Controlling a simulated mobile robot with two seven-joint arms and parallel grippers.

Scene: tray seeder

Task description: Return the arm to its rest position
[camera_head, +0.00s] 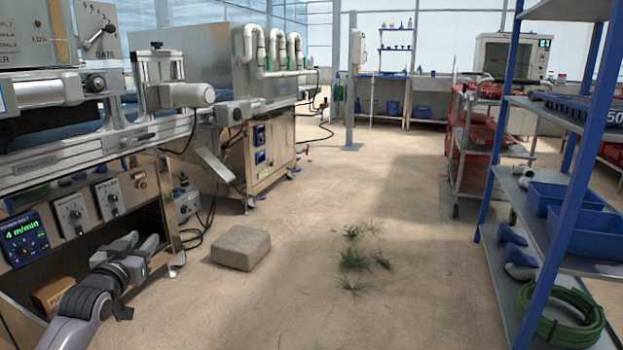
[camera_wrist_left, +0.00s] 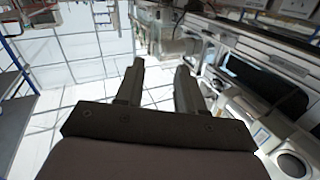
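My left gripper (camera_head: 146,245) is at the lower left of the head view, in front of the seeder's lower control panel (camera_head: 85,212). Its two fingers show in the left wrist view (camera_wrist_left: 157,88) with a clear gap between them. Nothing is between the fingers, so it is open and empty. The left arm comes in from the bottom left corner. My right gripper is in neither view.
The tray seeder machine (camera_head: 95,160) fills the left side, close to my left gripper. A stone block (camera_head: 241,247) lies on the floor. A blue-framed shelf (camera_head: 545,240) with blue bins (camera_head: 580,232) and a green hose (camera_head: 560,318) stands at the right. The middle floor is mostly clear.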

